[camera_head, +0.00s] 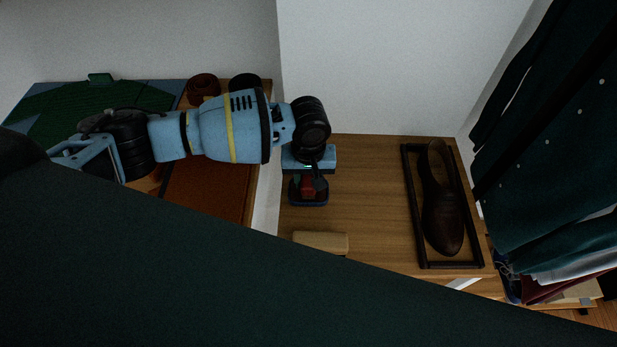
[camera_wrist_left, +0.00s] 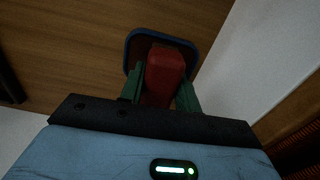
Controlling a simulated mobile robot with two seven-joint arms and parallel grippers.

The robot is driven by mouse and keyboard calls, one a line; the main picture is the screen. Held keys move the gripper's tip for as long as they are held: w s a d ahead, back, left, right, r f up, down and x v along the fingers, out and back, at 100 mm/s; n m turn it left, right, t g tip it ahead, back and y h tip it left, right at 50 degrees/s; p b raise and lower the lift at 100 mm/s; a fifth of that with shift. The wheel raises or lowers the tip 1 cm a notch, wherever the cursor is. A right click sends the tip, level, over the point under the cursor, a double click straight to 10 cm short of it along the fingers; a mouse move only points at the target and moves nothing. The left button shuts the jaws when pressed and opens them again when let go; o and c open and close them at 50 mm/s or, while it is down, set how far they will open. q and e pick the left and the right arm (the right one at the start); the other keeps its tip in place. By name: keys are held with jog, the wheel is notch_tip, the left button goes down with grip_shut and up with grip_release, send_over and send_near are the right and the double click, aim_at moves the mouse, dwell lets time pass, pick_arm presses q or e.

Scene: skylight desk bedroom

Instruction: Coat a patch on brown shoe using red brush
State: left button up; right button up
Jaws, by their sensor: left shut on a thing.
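The brown shoe (camera_head: 441,205) lies in a black-rimmed tray (camera_head: 413,210) on the right side of the wooden top. My left gripper (camera_head: 308,186) is over the left part of that top, well left of the shoe. It is shut on the red brush (camera_head: 307,185). In the left wrist view the red brush (camera_wrist_left: 163,75) sits between my green fingers. A dark blue rounded dish-like piece (camera_wrist_left: 137,42) shows around and beyond the brush. I cannot tell whether the brush touches it. My right gripper is not in view.
A pale wooden block (camera_head: 322,241) lies near the top's front edge. Dark clothes (camera_head: 550,150) hang at the right. A large dark green surface (camera_head: 200,290) hides the lower left of the head view. The wooden top (camera_head: 370,190) is clear between brush and tray.

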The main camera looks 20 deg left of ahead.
pick_arm(q)
jog(key=shift+f, duration=0.2)
dwell(0.4)
jog(key=shift+f, duration=0.3)
dwell(0.3)
jog(key=shift+f, duration=0.1)
dwell(0.4)
jog(key=shift+s+f, duration=0.1)
dwell(0.8)
jog(key=shift+s+f, duration=0.1)
jog(key=shift+f, duration=0.05)
dwell(0.8)
dwell(0.7)
